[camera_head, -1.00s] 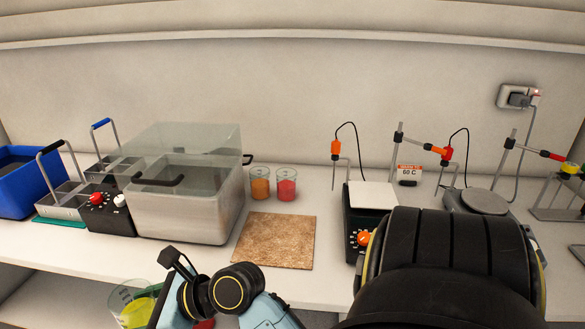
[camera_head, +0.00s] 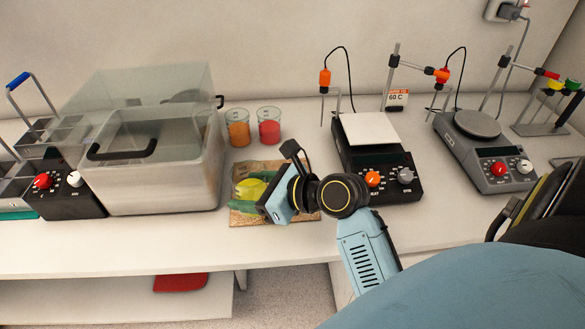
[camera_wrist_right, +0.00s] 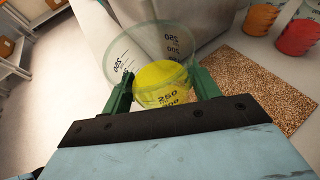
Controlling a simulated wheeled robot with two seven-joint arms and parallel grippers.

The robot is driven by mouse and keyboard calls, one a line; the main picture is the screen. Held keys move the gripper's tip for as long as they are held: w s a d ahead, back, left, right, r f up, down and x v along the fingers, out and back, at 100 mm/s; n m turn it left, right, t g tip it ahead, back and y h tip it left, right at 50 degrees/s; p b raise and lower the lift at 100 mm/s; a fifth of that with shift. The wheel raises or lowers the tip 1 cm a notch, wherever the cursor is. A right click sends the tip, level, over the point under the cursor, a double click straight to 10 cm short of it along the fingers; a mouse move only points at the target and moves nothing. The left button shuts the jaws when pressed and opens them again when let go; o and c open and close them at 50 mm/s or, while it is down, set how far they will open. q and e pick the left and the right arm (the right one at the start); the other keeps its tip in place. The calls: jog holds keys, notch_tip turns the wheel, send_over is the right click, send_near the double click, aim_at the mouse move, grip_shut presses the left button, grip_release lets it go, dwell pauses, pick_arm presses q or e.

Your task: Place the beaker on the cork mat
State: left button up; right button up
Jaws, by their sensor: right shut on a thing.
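The beaker (camera_head: 251,186) is clear glass with yellow liquid inside. My right gripper (camera_head: 268,196) is shut on its sides. In the wrist view the green fingers grip the beaker (camera_wrist_right: 160,84) left and right, and its wide clear rim points up the picture. The cork mat (camera_head: 243,217) is a brown speckled square on the bench. In the head view the beaker overlaps the mat; in the wrist view it shows left of the mat (camera_wrist_right: 262,88). The gap between them is hard to judge. My left gripper is not in view.
Orange (camera_head: 238,130) and red (camera_head: 269,129) beakers stand just behind the mat. A water bath (camera_head: 165,190) is left of it. A hotplate (camera_head: 392,183) is close on its right, and another device (camera_head: 490,165) stands farther right. The bench front (camera_head: 150,255) is clear.

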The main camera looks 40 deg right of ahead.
aim_at(257, 162)
jog(key=shift+m+t+h, duration=0.3)
jog(key=shift+m+h, duration=0.1)
jog(key=shift+m, duration=0.1)
jog(key=w+d+p, duration=0.1)
jog(key=p, duration=0.1)
jog(key=w+d+r+p, duration=0.1)
jog(key=p, duration=0.1)
jog(key=w+d+r+p, duration=0.1)
jog(key=w+d+p, duration=0.1)
jog(key=shift+r, duration=0.25)
jog(key=w+d+m+h+p, duration=0.1)
jog(key=w+d+p, duration=0.2)
jog(key=d+p, duration=0.2)
notch_tip(257, 162, down, 5)
jog(key=shift+s+d+r+b, duration=0.1)
jog(key=shift+d+b, duration=0.05)
jog(key=shift+b, duration=0.9)
jog(key=shift+t, duration=0.3)
jog(key=shift+f+b, duration=0.85)
jog(key=shift+f, duration=1.5)
jog(key=shift+f, duration=0.15)
jog(key=o, duration=1.1)
